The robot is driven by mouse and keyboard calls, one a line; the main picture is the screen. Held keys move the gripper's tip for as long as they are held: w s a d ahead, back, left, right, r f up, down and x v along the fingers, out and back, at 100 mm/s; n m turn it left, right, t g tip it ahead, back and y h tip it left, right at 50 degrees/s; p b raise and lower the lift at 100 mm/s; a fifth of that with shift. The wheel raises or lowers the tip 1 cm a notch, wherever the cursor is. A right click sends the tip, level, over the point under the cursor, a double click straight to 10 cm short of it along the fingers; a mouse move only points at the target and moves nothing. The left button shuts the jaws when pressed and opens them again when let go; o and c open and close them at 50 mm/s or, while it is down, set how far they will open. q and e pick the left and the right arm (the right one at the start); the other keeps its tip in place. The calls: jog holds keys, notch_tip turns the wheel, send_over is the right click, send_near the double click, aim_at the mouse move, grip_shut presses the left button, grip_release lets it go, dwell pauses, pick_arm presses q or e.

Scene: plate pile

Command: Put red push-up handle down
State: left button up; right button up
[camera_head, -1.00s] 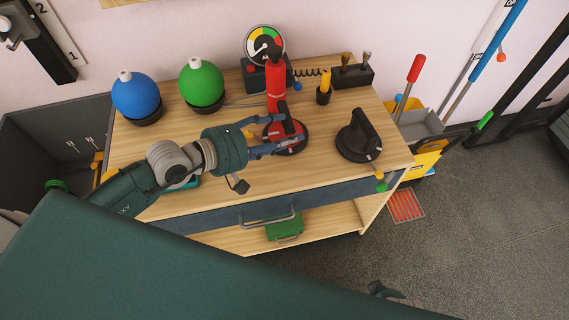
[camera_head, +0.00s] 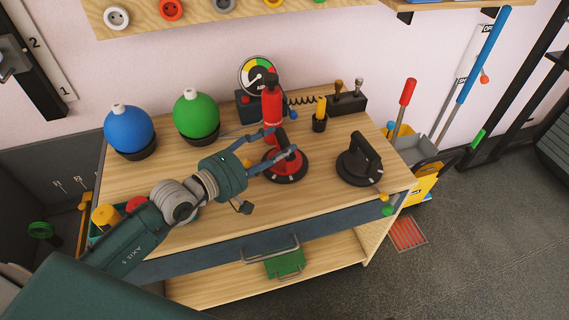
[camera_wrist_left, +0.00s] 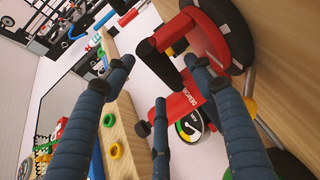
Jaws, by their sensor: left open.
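The red push-up handle (camera_head: 287,171) has a red and black round base and a black grip. It stands on the wooden workbench top (camera_head: 235,232), base down. My left gripper (camera_head: 281,142) is open at its grip, with the fingers spread around the upper part. In the left wrist view, the open fingers (camera_wrist_left: 158,75) show with the handle's red base (camera_wrist_left: 208,38) at the upper right, and its black grip (camera_wrist_left: 170,52) points in between the fingers. I cannot tell whether any finger touches it. My right gripper is out of view.
A black push-up handle (camera_head: 360,163) stands to the right. A red extinguisher-like bottle (camera_head: 272,106) stands close behind the red handle, by a gauge (camera_head: 257,73). Blue (camera_head: 129,130) and green (camera_head: 196,115) balls stand at the back left. The front middle of the bench top is clear.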

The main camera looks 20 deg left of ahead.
aim_at(283, 143)
pick_arm(q)
jog(key=x, duration=0.4)
grip_shut()
jog(key=shift+r, duration=0.2)
